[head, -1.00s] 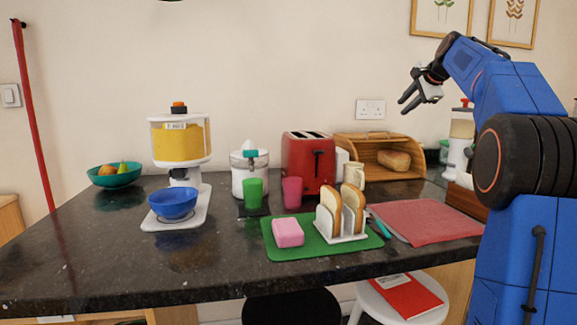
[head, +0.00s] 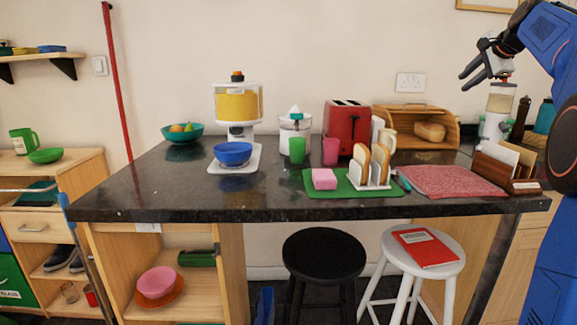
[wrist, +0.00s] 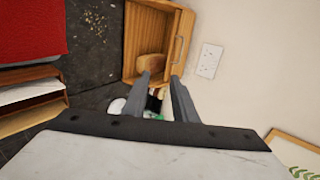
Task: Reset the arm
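My gripper (head: 468,75) is at the upper right of the head view, raised above the right end of the dark granite counter (head: 140,185). My blue arm reaches in from the right edge. In the wrist view the two grey fingers stand apart with nothing held between them (wrist: 160,88); the gripper is open. Beyond the fingers are the wooden bread box (wrist: 132,50) and its loaf (wrist: 150,65).
A blender with pale contents (head: 497,105) and a wooden letter holder (head: 503,165) stand near my arm. A red toaster (head: 347,125) and toast rack (head: 370,178) are mid-counter. A black stool (head: 323,250) and white stool (head: 445,245) stand in front.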

